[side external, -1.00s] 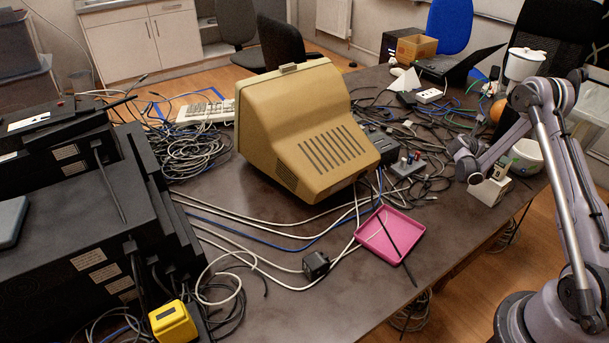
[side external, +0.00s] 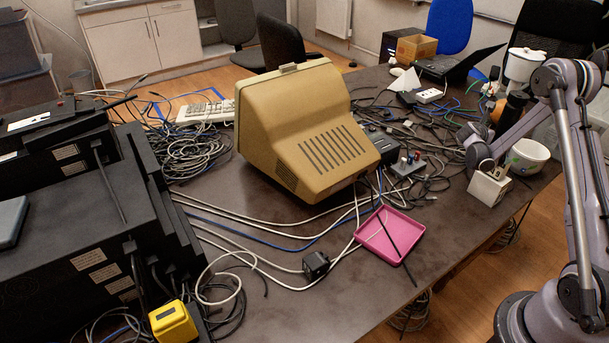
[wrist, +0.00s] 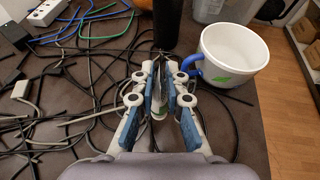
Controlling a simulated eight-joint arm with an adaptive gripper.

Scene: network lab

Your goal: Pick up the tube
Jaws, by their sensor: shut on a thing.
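In the wrist view, my gripper (wrist: 160,82) has its blue-padded fingers closed around a narrow, pale tube (wrist: 158,108) with a touch of green. The fingers hide most of it. In the side view, my gripper (side external: 487,163) is low at the right end of the table, at a small white box (side external: 489,188) and left of a white mug. The tube is too small to make out there. I cannot tell whether the tube is clear of the box.
The white mug (wrist: 230,55) with a blue handle stands right of my gripper. A black cylinder (wrist: 168,22) stands ahead. Tangled cables and a power strip (side external: 430,95) lie to the left.

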